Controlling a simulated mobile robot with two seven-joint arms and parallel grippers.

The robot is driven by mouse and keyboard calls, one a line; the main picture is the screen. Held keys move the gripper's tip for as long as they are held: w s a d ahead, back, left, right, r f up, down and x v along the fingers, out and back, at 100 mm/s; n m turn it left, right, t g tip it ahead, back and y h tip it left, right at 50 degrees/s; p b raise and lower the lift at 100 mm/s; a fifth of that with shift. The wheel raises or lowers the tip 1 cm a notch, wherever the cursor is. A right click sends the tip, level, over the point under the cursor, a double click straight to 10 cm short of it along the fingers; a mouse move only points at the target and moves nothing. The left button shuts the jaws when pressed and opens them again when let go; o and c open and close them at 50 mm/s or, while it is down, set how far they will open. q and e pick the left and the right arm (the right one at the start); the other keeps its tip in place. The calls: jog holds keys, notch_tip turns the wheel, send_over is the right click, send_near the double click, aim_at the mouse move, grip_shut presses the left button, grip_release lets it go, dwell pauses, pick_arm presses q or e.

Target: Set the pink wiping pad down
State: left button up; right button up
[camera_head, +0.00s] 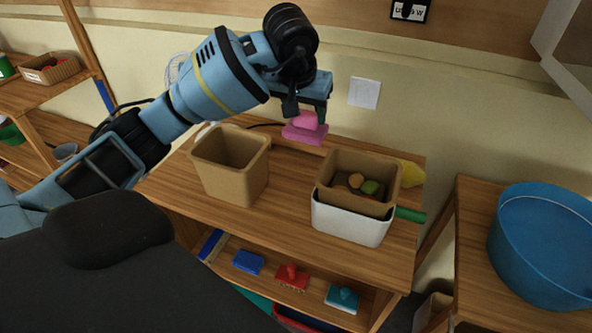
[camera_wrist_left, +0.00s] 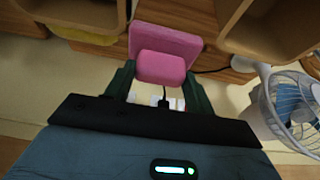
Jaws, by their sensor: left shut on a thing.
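The pink wiping pad (camera_head: 304,131) has a flat, darker base and a lighter pink raised grip. My left gripper (camera_head: 306,112) is shut on its grip, near the back edge of the wooden table (camera_head: 281,213), between the two brown bins. In the left wrist view the pad (camera_wrist_left: 165,45) sits between the dark green fingers of the left gripper (camera_wrist_left: 160,83). I cannot tell whether its base touches the table. My right gripper is in neither view.
An empty brown bin (camera_head: 214,180) stands left of the pad. Another bin (camera_head: 329,195), holding small items, stands to the right with a white container (camera_head: 345,226). A white fan (camera_wrist_left: 268,115) stands close by. Table front between the bins is clear. Brushes lie on the lower shelf.

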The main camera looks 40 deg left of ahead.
pick_arm(q)
notch_tip(320, 180, down, 12)
dwell(0.3)
jog(key=shift+f, duration=2.15)
jog(key=shift+f, duration=0.2)
jog(key=o, duration=0.7)
jog(key=shift+r, duration=0.1)
